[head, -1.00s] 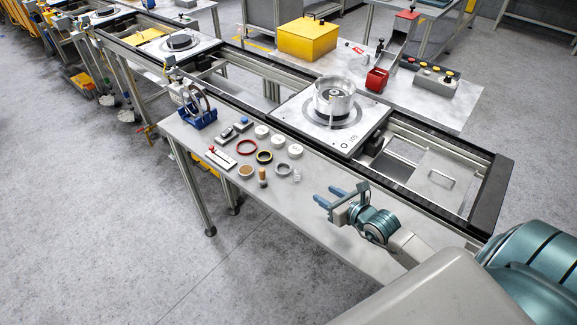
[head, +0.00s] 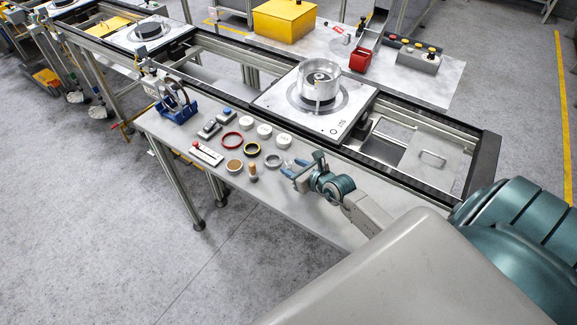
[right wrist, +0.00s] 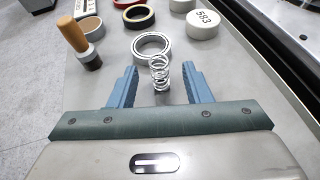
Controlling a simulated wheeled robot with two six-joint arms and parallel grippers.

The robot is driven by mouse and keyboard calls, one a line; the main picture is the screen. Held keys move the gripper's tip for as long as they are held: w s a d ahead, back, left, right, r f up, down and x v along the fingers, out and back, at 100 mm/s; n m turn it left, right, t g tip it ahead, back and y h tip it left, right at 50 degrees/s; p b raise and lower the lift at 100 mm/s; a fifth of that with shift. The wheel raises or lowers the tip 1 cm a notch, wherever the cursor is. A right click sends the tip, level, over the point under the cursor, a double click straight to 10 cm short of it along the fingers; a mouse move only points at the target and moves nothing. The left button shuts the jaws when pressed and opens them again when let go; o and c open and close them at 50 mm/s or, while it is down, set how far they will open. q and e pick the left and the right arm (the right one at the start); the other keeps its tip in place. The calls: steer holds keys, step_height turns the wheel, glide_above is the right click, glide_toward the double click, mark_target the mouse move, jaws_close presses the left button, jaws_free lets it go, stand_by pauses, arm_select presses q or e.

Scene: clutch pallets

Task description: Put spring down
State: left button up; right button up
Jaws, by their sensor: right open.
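The spring (right wrist: 159,72), a small silvery coil, stands on the grey table (right wrist: 95,75) in the right wrist view. Just behind it lies a silver ring (right wrist: 140,45). My right gripper (right wrist: 160,84) is open, with one blue finger on each side of the spring's near end; I see no finger touching it. In the head view, my right gripper (head: 292,168) is low over the table, close to the small parts, and the spring is hard to make out beside the fingertips. My left gripper is not in view.
A wooden-handled tool (head: 253,172), a red ring (head: 232,139), a black-and-yellow ring (head: 251,149), white round parts (head: 264,131) and a blue holder (head: 178,112) crowd the table to the left. A conveyor (head: 400,179) carrying a pallet with a metal housing (head: 319,86) runs behind.

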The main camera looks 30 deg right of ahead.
mark_target(291, 166)
steer(key=shift+x, duration=1.15)
steer(key=shift+w+f, duration=0.15)
steer(key=shift+w, duration=0.15)
steer(key=shift+c, duration=0.2)
jaws_close()
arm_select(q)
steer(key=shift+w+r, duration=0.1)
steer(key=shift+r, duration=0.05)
